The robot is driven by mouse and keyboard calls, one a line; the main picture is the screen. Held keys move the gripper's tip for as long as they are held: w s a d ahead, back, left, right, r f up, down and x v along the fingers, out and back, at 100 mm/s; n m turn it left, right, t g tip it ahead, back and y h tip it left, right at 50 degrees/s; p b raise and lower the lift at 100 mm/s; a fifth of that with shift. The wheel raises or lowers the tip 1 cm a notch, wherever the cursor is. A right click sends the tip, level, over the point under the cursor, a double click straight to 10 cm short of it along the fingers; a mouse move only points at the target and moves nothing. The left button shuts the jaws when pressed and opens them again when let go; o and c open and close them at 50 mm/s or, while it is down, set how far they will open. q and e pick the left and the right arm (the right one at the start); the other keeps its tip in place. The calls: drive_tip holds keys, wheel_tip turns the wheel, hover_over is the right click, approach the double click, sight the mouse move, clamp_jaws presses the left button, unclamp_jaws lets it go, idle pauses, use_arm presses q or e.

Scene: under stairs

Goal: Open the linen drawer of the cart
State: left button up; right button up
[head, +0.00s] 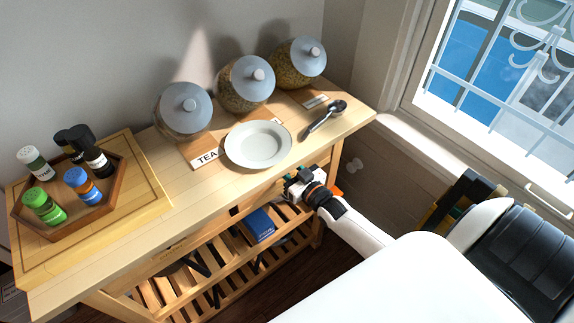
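The wooden cart (200,200) runs from lower left to upper right along the wall. Its front band below the top carries small, unreadable lettering (170,250). I cannot make out for certain which part is the linen drawer, nor whether it stands open. My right gripper (297,184) comes in from the lower right and is at the cart's front near the right end, just below the top's edge. Its fingertips are too small and partly hidden, so I cannot tell open from shut, or whether they touch the cart. My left gripper is not in view.
On top are a tray (160,195) with several small bottles, three lidded jars (247,90), a white plate (258,145) and a spoon (322,121). A blue box (258,225) lies on a slatted shelf below. A window (495,80) is at right.

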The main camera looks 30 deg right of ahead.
clamp_jaws()
idle(1.3)
